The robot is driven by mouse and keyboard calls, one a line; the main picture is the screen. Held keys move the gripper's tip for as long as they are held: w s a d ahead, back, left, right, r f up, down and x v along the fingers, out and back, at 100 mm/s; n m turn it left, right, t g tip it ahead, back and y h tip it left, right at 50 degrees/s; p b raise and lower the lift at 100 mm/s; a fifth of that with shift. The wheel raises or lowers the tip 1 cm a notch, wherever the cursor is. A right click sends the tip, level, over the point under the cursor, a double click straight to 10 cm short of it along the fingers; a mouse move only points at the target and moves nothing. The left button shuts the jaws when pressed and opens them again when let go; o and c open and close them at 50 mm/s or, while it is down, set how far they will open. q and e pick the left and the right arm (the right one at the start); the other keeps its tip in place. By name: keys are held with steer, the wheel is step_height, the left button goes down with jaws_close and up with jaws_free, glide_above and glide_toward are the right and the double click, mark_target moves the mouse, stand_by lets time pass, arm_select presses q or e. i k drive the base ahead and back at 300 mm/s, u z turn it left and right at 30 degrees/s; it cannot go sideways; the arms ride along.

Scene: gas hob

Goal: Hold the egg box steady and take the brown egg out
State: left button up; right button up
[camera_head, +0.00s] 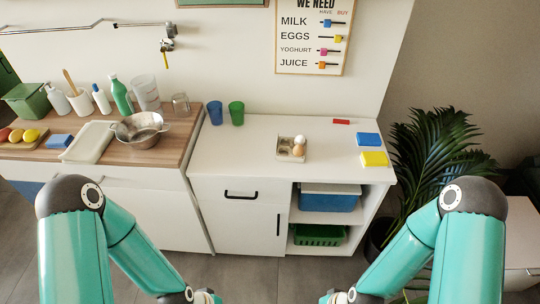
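A small pale egg box (282,154) stands open on the white counter, right of the middle of the head view. A brown egg (298,150) sits in its front right part. A white egg (300,140) is just behind the brown one. The box's other hollows look empty. My two arms come in from the left and right and bend down to the bottom edge, well short of the counter. Only wrist parts show there; both grippers are cut off below the picture.
Blue (215,112) and green (236,113) cups stand at the counter's back left. Blue (368,139) and yellow (374,159) blocks lie to the right, near a flat red piece (341,121). The counter around the box is clear. A metal colander (140,130) stands on the wooden worktop.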

mark_target(298, 150)
steer(key=u, duration=0.05)
steer(key=i, duration=0.95)
steer(key=z, duration=0.1)
